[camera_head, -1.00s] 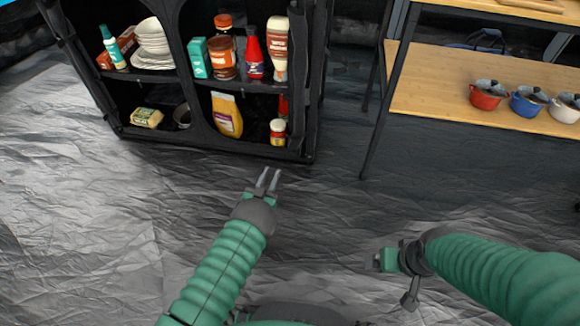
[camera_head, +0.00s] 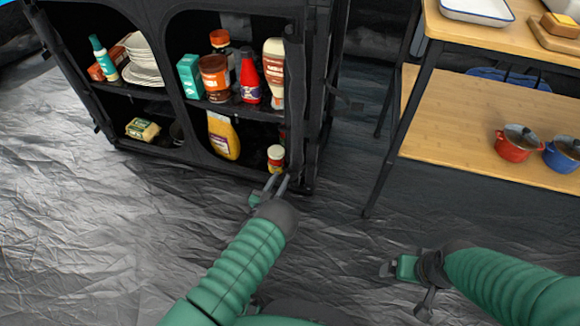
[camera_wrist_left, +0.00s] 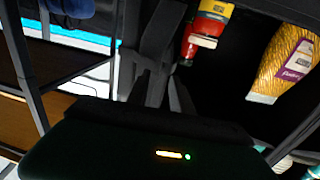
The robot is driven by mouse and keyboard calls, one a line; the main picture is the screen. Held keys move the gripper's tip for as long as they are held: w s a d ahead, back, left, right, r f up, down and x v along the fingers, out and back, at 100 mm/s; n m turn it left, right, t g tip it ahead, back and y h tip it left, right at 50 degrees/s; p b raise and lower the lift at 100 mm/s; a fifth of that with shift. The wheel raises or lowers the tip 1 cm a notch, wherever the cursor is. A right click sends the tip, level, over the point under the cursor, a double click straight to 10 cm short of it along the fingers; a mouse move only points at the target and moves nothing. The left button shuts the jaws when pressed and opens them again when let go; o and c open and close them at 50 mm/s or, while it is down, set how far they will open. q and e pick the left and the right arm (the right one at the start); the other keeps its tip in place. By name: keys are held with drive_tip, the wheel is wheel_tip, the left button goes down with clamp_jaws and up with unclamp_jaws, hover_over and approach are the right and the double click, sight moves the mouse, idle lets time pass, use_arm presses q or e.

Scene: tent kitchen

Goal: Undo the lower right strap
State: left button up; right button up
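A black fabric shelf unit (camera_head: 245,180) stands ahead, its lower right front corner close to my left gripper (camera_head: 276,183). The left gripper's two fingers show apart, pointing at that corner; whether they touch it I cannot tell. In the left wrist view, a dark grey strap (camera_wrist_left: 163,32) hangs just beyond the finger tips and overlaps them in the picture. In the head view this strap blends into the black corner post and cannot be made out clearly. My right gripper (camera_head: 388,268) is low at the right, away from the shelf; its fingers are too dark to read.
A wooden table (camera_head: 455,120) with a red pot (camera_head: 516,143) stands at the right. The crinkled grey floor is clear in front.

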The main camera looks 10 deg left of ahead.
use_arm(q)
drive_tip(key=shift+w+d, duration=0.1)
drive_tip(key=shift+w, duration=0.25)
clamp_jaws()
idle(1.2)
